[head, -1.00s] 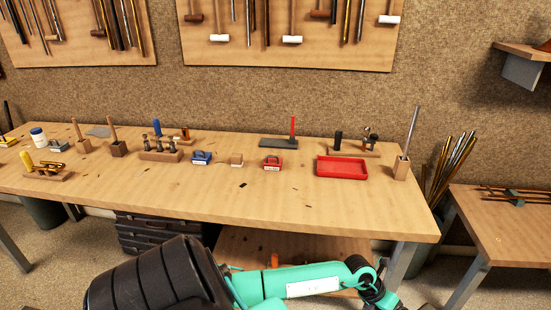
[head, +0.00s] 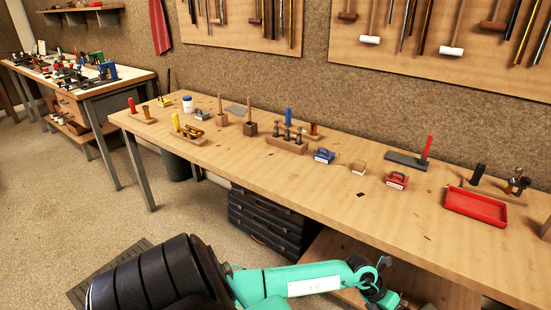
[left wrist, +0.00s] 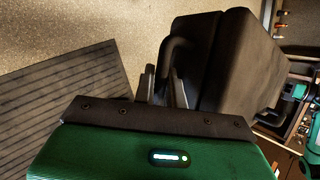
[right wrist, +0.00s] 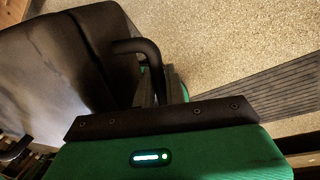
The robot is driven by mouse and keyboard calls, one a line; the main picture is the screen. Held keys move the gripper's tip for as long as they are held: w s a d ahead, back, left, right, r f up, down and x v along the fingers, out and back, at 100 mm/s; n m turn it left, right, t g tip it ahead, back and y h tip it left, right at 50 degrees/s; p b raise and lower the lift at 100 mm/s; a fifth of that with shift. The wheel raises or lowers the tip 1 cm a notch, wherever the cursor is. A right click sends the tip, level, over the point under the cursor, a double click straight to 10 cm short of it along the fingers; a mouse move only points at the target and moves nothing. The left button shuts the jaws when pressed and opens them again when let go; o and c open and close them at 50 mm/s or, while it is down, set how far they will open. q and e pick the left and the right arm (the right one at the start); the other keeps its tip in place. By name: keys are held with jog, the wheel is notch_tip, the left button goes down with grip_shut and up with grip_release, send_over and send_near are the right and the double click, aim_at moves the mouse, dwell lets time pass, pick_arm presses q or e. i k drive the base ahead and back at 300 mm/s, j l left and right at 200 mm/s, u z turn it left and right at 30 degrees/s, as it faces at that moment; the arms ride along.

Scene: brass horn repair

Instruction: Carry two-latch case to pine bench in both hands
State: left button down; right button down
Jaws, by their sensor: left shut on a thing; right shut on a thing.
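The two-latch case shows as a dark, rounded body in the left wrist view (left wrist: 238,62) and in the right wrist view (right wrist: 62,65). My left gripper (left wrist: 165,84) is shut on a black handle (left wrist: 176,50) at one end of it. My right gripper (right wrist: 156,86) is shut on a black handle (right wrist: 138,46) at the other end. A long pale wooden bench (head: 325,193) crosses the head view, beyond my arm.
The bench top holds a red tray (head: 475,207), a red box (head: 396,181), a blue box (head: 324,156) and wooden tool blocks. Dark stacked cases (head: 265,222) stand under it. Another bench (head: 135,85) is at left. Open floor (head: 80,205) and a dark ribbed mat (head: 92,285) lie at left.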

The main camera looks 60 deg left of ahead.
aim_at(418, 226)
jog(key=u, duration=0.8)
